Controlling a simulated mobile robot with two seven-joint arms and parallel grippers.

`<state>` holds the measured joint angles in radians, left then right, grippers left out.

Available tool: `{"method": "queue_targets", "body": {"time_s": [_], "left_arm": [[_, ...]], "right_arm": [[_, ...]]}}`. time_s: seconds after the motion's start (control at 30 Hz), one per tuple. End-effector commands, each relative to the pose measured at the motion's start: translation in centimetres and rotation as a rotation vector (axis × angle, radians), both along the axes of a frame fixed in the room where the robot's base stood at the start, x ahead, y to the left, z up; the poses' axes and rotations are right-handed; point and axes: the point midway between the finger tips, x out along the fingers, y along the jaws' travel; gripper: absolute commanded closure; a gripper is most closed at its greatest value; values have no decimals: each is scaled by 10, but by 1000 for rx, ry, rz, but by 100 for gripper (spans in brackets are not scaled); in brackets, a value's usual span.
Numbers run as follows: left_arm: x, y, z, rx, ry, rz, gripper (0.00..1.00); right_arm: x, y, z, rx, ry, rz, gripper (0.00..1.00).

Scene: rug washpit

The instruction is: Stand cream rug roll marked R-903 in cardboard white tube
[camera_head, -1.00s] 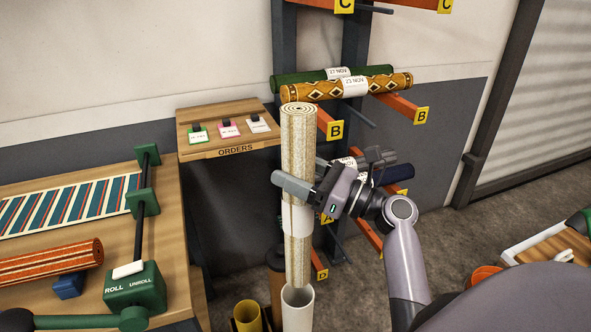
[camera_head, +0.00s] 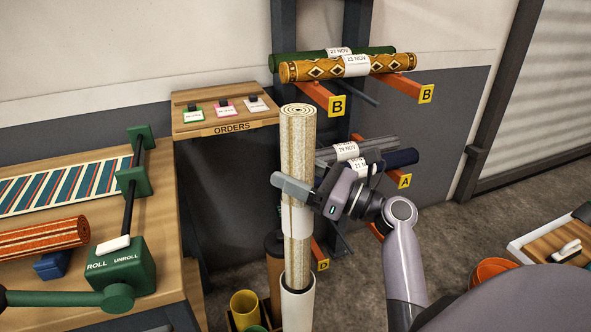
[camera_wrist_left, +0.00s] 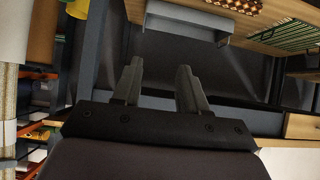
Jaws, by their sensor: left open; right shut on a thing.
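The cream rug roll (camera_head: 297,150) stands nearly upright in the head view, with a white band (camera_head: 296,221) around its middle. No R-903 marking is legible. My right gripper (camera_head: 298,190) is shut on the roll just above the band. The white tube (camera_head: 297,314) stands directly below. The roll's lower end appears to be inside the tube's mouth; how deep it sits is hidden. My left gripper (camera_wrist_left: 160,85) shows only in the left wrist view, with its fingers apart and nothing between them.
The rack behind holds a patterned orange roll (camera_head: 315,69), a green roll (camera_head: 300,60) and a dark blue roll (camera_head: 402,158). A yellow tube (camera_head: 245,306) stands left of the white tube. The workbench (camera_head: 165,240) is at left, the ORDERS shelf (camera_head: 190,127) behind it.

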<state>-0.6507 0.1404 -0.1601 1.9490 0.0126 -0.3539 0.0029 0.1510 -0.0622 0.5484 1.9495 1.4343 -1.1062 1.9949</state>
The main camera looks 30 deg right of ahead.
Motion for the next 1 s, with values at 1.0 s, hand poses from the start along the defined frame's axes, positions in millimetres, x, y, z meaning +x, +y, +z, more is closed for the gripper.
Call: {"method": "queue_targets", "body": {"time_s": [1.0], "left_arm": [[5, -9, -39, -27, 10, -6, 57]], "right_arm": [[0, 0, -80, 0, -2, 0, 85]]}}
